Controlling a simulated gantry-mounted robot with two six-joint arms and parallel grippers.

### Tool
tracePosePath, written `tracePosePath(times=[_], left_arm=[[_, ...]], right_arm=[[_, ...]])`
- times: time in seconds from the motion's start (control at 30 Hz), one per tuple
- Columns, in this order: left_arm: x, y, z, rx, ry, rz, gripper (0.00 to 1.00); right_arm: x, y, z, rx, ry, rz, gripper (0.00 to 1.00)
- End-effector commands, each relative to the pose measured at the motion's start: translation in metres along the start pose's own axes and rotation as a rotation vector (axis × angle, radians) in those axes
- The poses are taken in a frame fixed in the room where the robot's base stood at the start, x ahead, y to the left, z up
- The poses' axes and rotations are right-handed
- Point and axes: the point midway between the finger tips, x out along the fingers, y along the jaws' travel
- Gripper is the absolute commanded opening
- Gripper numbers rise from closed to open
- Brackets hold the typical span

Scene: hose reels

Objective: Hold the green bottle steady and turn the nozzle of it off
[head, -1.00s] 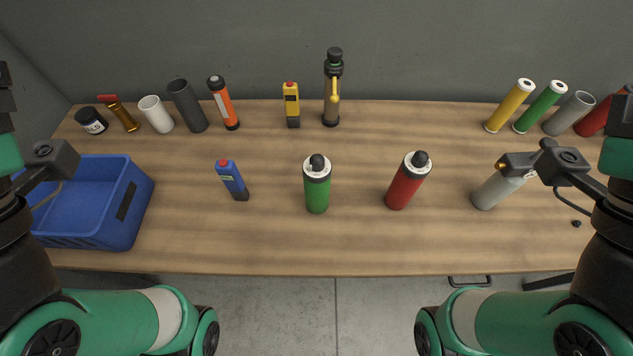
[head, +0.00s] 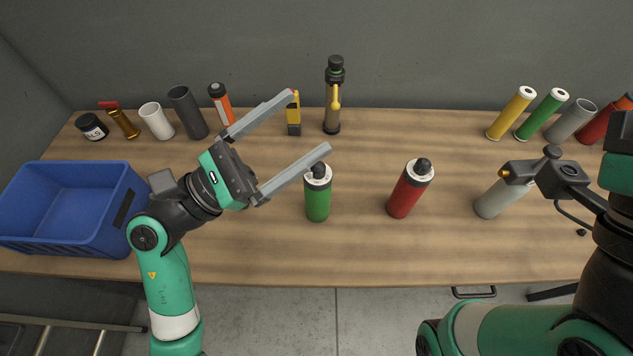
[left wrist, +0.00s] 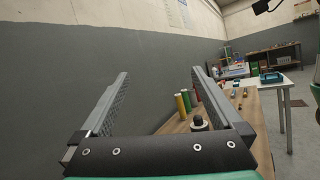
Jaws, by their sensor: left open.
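The green bottle (head: 318,203) stands upright on the table near the middle, with a white collar and a black nozzle (head: 319,171) on top. My left gripper (head: 309,122) is open and empty, its fingers reaching right and away. The near fingertip is beside or over the bottle's top in the head view; I cannot tell whether they touch. The left wrist view shows both fingers spread (left wrist: 157,85) and a black-topped bottle (left wrist: 199,123) with a pale collar near the right finger; its body colour is hidden.
A yellow device (head: 293,115) and tall sprayer (head: 333,100) stand behind. A blue bin (head: 62,245) is at left. The front middle is clear.

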Motion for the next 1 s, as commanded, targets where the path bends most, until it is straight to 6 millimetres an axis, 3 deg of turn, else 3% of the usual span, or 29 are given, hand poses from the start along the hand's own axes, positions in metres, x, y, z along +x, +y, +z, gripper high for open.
tracePosePath(times=[0.1,0.3,0.5,0.6,0.7,1.0], left_arm=[[-0.018,-0.001,-0.068,0.012,0.182,-0.014,1.0],[-0.067,-0.011,-0.173,-0.028,0.469,-0.042,1.0],[-0.124,-0.021,-0.25,-0.133,0.659,-0.01,1.0],[-0.144,-0.027,-0.27,-0.182,0.686,0.012,1.0],[-0.156,-0.029,-0.276,-0.2,0.693,0.029,1.0],[-0.153,-0.027,-0.282,-0.199,0.692,0.036,1.0]], right_arm=[[-0.002,0.0,0.002,0.0,0.0,0.0,0.0],[-0.005,0.0,0.004,0.0,0.0,0.0,0.0],[-0.008,0.0,0.008,0.0,0.0,0.0,0.0],[-0.01,0.0,0.009,0.0,0.0,0.0,0.0],[-0.011,0.0,0.01,0.0,0.0,0.0,0.0],[-0.017,0.0,0.015,0.0,0.0,0.0,0.0]])
